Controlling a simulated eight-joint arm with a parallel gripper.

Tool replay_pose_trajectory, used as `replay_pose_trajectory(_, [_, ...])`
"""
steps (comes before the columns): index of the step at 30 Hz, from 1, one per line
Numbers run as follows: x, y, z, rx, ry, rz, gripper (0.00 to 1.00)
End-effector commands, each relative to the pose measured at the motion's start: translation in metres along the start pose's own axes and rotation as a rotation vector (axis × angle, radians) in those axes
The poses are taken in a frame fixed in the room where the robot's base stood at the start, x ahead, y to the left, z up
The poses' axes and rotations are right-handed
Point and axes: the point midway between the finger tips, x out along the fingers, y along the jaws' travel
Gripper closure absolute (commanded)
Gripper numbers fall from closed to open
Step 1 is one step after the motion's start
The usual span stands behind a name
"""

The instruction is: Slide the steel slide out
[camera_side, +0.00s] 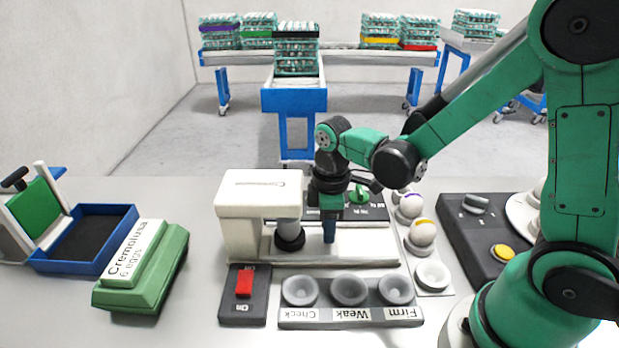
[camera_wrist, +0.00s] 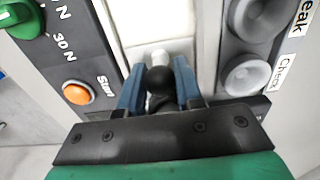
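The steel slide (camera_side: 360,252) lies as a pale flat strip along the base of the white machine (camera_side: 258,188), running out to the right. My gripper (camera_side: 329,241) points straight down over the slide, to the right of the machine's dark plunger foot (camera_side: 289,241). In the wrist view, a round black knob (camera_wrist: 160,80) with a short pale stem sits between the blue fingers of my gripper (camera_wrist: 160,66). No clear gap shows between fingers and knob, but I cannot tell whether they grip it. In the side view, the fingers hide the knob.
A dark panel with an orange start button (camera_wrist: 77,92) stands close behind the slide. A row of grey cups (camera_side: 349,291) runs along the front. Eggs on a holder (camera_side: 432,277) stand at the right. A green egg box (camera_side: 150,270) lies at the left.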

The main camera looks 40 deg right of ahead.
Motion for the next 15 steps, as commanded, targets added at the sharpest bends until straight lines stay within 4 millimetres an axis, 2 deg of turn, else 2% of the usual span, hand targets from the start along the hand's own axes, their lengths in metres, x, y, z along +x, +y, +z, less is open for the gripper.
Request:
replay_pose_trajectory(7, [0.000, 0.000, 0.004, 0.002, 0.000, 0.001, 1.00])
replay_pose_trajectory(15, [0.000, 0.001, 0.024, 0.003, 0.000, 0.001, 1.00])
